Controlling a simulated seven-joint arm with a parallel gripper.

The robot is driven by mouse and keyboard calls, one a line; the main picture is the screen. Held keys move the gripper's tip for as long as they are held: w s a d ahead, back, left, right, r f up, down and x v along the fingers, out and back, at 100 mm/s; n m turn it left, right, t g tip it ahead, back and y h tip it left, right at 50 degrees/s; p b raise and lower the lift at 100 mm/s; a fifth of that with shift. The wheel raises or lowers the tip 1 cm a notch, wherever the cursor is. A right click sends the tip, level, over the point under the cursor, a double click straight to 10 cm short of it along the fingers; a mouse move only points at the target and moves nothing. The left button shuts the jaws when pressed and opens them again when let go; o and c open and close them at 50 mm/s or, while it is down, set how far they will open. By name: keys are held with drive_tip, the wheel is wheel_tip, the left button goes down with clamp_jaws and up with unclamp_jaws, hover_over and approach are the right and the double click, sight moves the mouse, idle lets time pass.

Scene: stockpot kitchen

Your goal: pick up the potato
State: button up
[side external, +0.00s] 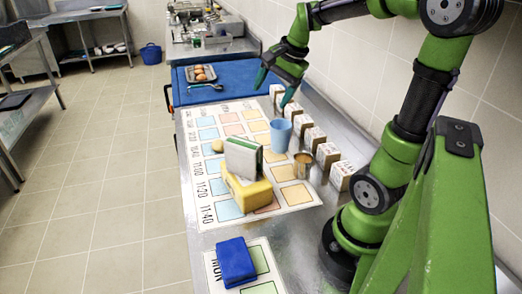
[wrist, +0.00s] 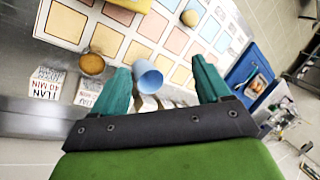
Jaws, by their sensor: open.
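A small round yellowish-tan thing, apparently the potato (side external: 218,146), lies on the printed chart at its left side, beyond the white-and-green box. In the wrist view the potato (wrist: 190,18) shows near the top, past the blue cup. My gripper (side external: 275,91) is open and empty, held above the far right part of the chart. In the wrist view my gripper (wrist: 161,70) has its two green fingers spread wide, with the blue cup (wrist: 147,75) showing between them, below. The potato is beyond the fingertips, apart from them.
The blue cup (side external: 280,135) and a brown tin (side external: 303,165) stand on the chart (side external: 205,218). A white-and-green box (side external: 243,157) rests on a yellow block (side external: 245,192) near the potato. Several small cards (side external: 327,155) line the right. A tray (side external: 201,73) with round brown items sits behind.

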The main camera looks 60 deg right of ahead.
drive_tip(key=w+d+f+n+h, duration=0.1)
drive_tip(key=w+d+f+n, duration=0.1)
drive_tip(key=w+f+n, duration=0.7)
drive_tip(key=n+h, duration=0.1)
drive_tip(key=n, duration=0.2)
approach(219, 143)
drive_tip(key=shift+g, duration=0.3)
drive_tip(key=x, duration=0.4)
drive_tip(key=shift+w+d+f, duration=0.1)
drive_tip(key=shift+w+f, duration=0.15)
drive_tip(key=shift+w, duration=0.05)
drive_tip(key=shift+x, duration=2.45)
drive_tip(key=c, duration=1.1)
